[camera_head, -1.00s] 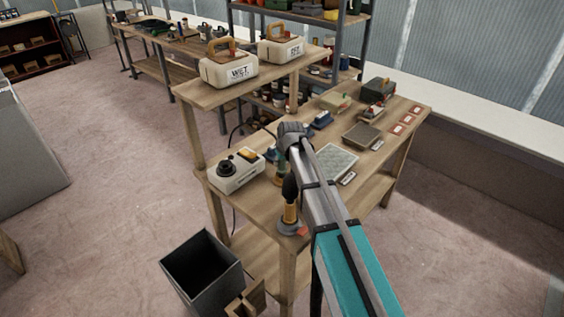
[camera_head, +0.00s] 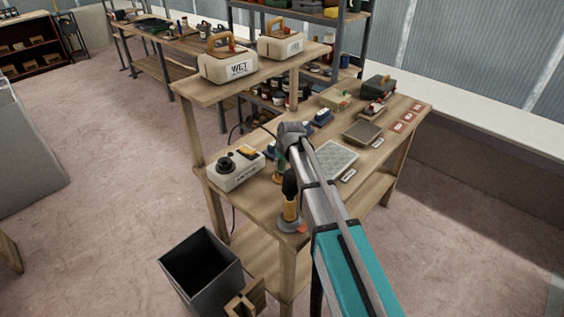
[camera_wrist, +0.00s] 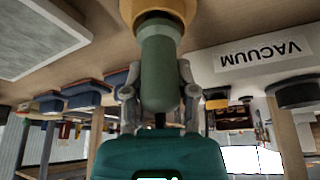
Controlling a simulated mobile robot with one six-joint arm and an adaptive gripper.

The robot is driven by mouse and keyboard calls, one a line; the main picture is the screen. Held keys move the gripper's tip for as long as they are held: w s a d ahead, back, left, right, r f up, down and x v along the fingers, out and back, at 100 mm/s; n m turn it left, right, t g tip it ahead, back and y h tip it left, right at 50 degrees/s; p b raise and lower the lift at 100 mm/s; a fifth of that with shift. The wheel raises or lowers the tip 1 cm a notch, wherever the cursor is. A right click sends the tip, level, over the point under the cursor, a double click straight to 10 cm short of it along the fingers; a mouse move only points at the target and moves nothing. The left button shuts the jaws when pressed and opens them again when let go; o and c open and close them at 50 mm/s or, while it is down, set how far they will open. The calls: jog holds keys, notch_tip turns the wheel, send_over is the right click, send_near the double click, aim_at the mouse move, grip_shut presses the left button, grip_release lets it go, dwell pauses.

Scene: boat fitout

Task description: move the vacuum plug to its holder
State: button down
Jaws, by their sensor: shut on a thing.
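My gripper (camera_wrist: 160,92) is shut on a green cylinder (camera_wrist: 160,62), which I take to be the vacuum plug; its far end meets a yellow-orange round part (camera_wrist: 158,20). In the head view my gripper is mostly hidden behind my arm, with the green piece (camera_head: 279,164) showing beside it, close over the bench. I cannot tell whether the yellow part is joined to the plug or is a seat under it. The white vacuum box (camera_head: 236,170) with a black knob stands just left; its VACUUM label (camera_wrist: 262,52) shows upside down in the wrist view. The holder is not clearly identifiable.
A black-and-yellow tool (camera_head: 290,203) stands on a grey base at the bench's front corner. A raised shelf (camera_head: 190,90) carries two white canisters. A dark bin (camera_head: 201,268) stands in front.

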jog(key=shift+c, duration=1.6)
grip_release()
jog(key=shift+r, duration=0.1)
